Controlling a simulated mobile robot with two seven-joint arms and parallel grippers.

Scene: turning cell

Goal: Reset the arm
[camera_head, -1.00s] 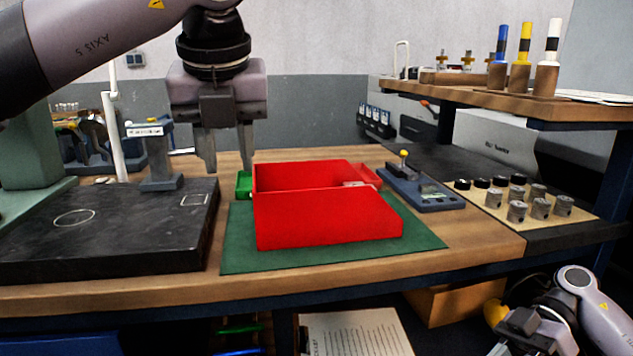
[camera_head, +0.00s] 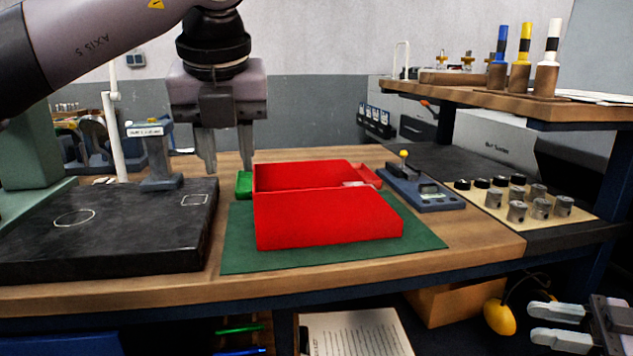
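My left gripper (camera_head: 228,163) hangs pointing down above the bench, behind the left end of the red bin (camera_head: 325,222). Its two fingers are apart with nothing between them. My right gripper (camera_head: 533,323) is at the lower right, in front of the bench and below its top. It points left, with its two fingers apart and nothing between them. Most of the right arm is out of the picture.
The red bin stands on a green mat (camera_head: 238,245). A black plate (camera_head: 140,225) lies left of it, and a blue gauge (camera_head: 432,194) and several metal cylinders (camera_head: 517,211) lie right. A yellow rounded object (camera_head: 499,317) hangs near my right gripper. A raised shelf (camera_head: 480,98) overhangs the right.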

